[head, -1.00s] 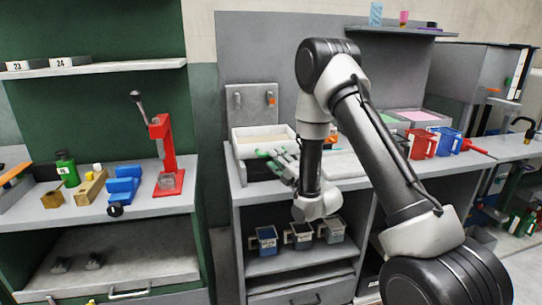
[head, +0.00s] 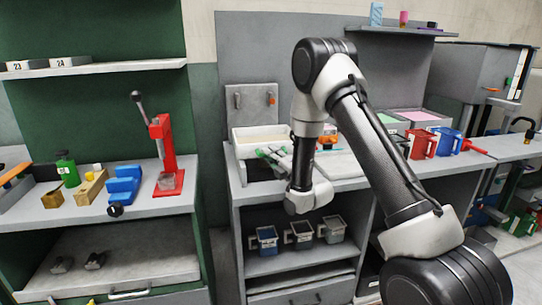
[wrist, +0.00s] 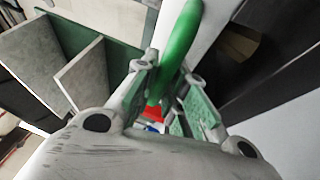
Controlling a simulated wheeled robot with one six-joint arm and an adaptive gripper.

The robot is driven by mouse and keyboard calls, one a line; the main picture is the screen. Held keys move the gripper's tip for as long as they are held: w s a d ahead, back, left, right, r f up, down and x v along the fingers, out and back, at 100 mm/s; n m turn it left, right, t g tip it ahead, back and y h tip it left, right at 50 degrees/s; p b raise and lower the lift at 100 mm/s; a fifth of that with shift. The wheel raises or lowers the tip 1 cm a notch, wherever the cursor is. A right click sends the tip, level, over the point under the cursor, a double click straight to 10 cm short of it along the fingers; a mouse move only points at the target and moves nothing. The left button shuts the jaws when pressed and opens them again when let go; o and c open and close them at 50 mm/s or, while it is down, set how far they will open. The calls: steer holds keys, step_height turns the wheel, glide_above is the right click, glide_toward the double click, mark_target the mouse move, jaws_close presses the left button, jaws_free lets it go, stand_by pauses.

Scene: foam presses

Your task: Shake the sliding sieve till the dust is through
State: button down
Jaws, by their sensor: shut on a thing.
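The sliding sieve (head: 259,131) is a pale, shallow, open frame on the middle bench, with a cream-coloured inside. Its green handle (wrist: 182,42) rises as a curved bar in the wrist view. My gripper (head: 268,155) is at the sieve's front right side, with its green-padded fingers around the handle. In the wrist view the fingers (wrist: 168,100) are closed in on the handle's lower end. How much dust lies in the sieve cannot be made out.

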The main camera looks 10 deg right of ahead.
mark_target(266, 145)
steer(key=w, duration=0.8)
steer(key=shift+w, duration=0.2)
steer(key=c, duration=1.5)
jaws_free()
steer(key=shift+w, duration=0.1)
steer(key=shift+o, duration=0.2)
steer(key=v, duration=1.2)
